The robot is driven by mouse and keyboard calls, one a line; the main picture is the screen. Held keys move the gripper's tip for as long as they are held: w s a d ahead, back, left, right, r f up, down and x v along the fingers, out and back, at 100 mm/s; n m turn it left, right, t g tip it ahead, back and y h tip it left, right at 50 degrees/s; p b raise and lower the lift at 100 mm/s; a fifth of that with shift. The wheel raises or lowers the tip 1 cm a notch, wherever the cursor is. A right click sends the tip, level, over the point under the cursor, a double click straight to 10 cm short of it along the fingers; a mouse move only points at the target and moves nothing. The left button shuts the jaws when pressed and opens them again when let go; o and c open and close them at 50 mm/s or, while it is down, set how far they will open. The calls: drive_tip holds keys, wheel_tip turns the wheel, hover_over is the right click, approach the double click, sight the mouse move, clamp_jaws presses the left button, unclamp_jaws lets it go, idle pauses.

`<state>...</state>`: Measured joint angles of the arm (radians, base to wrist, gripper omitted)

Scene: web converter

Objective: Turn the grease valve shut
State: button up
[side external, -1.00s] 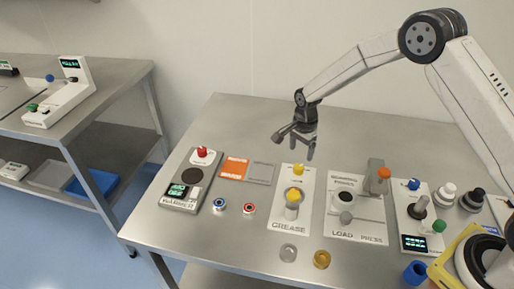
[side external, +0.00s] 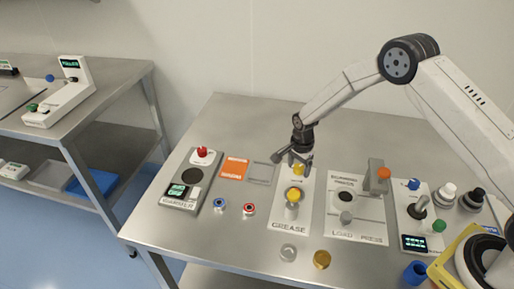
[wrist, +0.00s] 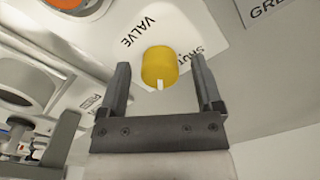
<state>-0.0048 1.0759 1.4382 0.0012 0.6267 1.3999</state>
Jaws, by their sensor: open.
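My gripper (side external: 300,162) is low over the knob, pointing down. In the wrist view its two dark fingers (wrist: 161,72) are open, one on each side of the knob, with a gap showing on both sides. Nothing is held.
The load press (side external: 375,178) is to the right, the warmer (side external: 184,190) to the left. An orange panel (side external: 234,168) lies left of my gripper. The table behind is clear.

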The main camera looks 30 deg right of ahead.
drive_tip(key=shift+c, duration=0.3)
clamp_jaws()
drive_tip(key=shift+n, duration=0.4)
drive_tip(key=n, duration=0.3)
drive_tip(key=shift+n, duration=0.3)
drive_tip(key=n, duration=0.3)
drive_tip(key=shift+n, duration=0.3)
drive_tip(key=n, duration=0.4)
drive_tip(key=shift+n, duration=2)
